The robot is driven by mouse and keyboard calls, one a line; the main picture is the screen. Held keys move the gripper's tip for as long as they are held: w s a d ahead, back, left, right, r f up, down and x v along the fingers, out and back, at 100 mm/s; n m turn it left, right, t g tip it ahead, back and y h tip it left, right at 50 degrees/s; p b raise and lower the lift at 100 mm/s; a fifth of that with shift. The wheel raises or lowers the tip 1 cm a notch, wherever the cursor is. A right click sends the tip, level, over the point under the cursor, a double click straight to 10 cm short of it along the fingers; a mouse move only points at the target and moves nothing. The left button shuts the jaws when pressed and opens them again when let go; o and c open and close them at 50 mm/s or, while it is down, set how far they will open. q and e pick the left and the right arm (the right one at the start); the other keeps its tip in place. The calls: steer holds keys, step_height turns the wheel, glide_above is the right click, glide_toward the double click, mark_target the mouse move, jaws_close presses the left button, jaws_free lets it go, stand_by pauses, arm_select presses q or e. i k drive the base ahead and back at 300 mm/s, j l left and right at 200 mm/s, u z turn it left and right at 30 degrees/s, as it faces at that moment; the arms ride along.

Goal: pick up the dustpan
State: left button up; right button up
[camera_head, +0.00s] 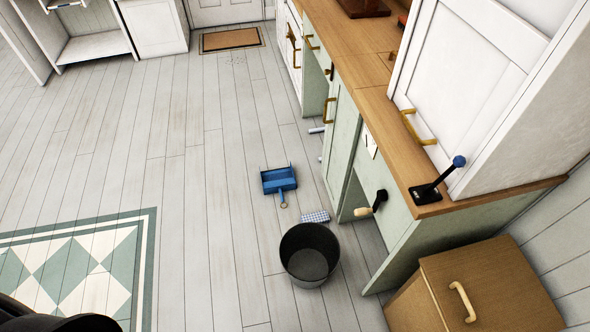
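The blue dustpan (279,180) lies on the plank floor near the middle of the head view, in front of the green cabinets. Its handle end points toward the bottom of the picture. It is unobstructed, and nothing touches it. Neither of my grippers can be made out. A dark rounded shape at the bottom left corner is cut off by the frame, and I cannot tell what it is.
A black bucket (309,254) and a checkered cloth-like item (315,217) sit below the dustpan. Green cabinets with a wooden counter (372,62) line the right. A wooden box (490,285) is lower right. Floor left of the dustpan is clear, with a patterned rug (146,250) beyond.

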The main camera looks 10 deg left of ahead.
mark_target(280, 187)
steer(key=u, duration=0.45)
steer(key=k, duration=0.5)
steer(key=k+z, duration=0.15)
steer(key=z, duration=1.4)
steer(key=i+j+z, duration=0.2)
steer(key=j+z, duration=0.15)
steer(key=j, duration=0.8)
steer(key=j+z, duration=0.3)
steer(key=j, duration=0.85)
